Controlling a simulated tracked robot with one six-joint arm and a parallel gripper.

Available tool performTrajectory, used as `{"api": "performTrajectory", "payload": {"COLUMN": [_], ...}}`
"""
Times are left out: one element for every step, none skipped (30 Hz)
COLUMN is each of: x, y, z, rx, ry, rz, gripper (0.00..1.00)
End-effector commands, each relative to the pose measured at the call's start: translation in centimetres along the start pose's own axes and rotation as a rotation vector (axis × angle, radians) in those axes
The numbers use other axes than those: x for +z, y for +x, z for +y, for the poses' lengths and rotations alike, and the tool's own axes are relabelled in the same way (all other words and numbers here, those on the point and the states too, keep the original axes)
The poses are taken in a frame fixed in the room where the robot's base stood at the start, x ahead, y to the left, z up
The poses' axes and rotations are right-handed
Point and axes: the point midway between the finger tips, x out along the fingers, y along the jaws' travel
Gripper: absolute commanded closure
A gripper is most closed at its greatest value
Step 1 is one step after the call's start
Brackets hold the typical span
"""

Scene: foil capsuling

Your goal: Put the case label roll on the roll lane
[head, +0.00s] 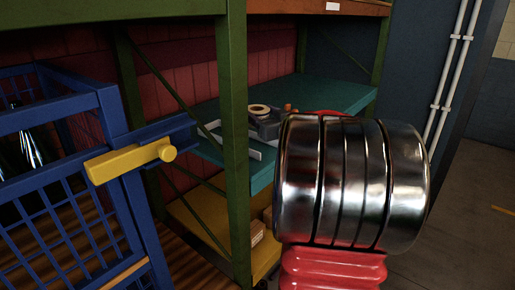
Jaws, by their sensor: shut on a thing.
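A cream ring-shaped roll (259,109) lies at a grey tray or holder (266,126) on the teal shelf (325,93). I cannot tell whether it is the case label roll. A white angled strip (238,147) runs along the shelf's front beside the holder; I cannot tell whether it belongs to the roll lane. A small orange-brown thing shows just right of the roll. My chrome and red arm fills the right middle and hides part of the shelf. My gripper's fingers do not show, nor does anything in them.
A green rack post (236,150) stands in front of the shelf. A blue mesh cage (60,190) with a yellow latch bar (130,162) is close at left, holding dark shiny bottles. A lower yellow shelf (205,215) holds boxes. Open floor (470,205) lies at right.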

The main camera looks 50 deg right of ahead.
Motion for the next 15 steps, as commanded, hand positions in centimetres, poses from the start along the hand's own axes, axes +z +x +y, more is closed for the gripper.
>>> {"api": "performTrajectory", "payload": {"x": [0.6,0.9,1.5,2.0,2.5,3.2,3.7,4.2,4.8,5.1,5.4,5.7,5.8,5.9,5.9], "y": [0.0,0.0,0.0,0.0,0.0,0.0,0.0,0.0,0.0,0.0,0.0,0.0,0.0,0.0,0.0], "z": [0.0,0.0,0.0,0.0,0.0,0.0,0.0,0.0,0.0,0.0,0.0,0.0,0.0,0.0,0.0], "rx": [0.000,0.000,0.000,0.000,0.000,0.000,0.000,0.000,0.000,0.000,0.000,0.000,0.000,0.000,0.000], "ry": [0.002,0.003,0.003,0.003,0.004,0.004,0.004,0.003,0.004,0.003,0.002,0.002,0.002,0.001,0.001], "rz": [-0.001,-0.002,-0.002,-0.003,-0.003,-0.003,-0.003,-0.003,-0.002,-0.002,-0.002,-0.001,0.000,0.000,0.001], "gripper": [0.66,0.66,0.66,0.66,0.66,0.66,0.66,0.66,0.66,0.66,0.66,0.66,0.66,0.66,0.66]}}
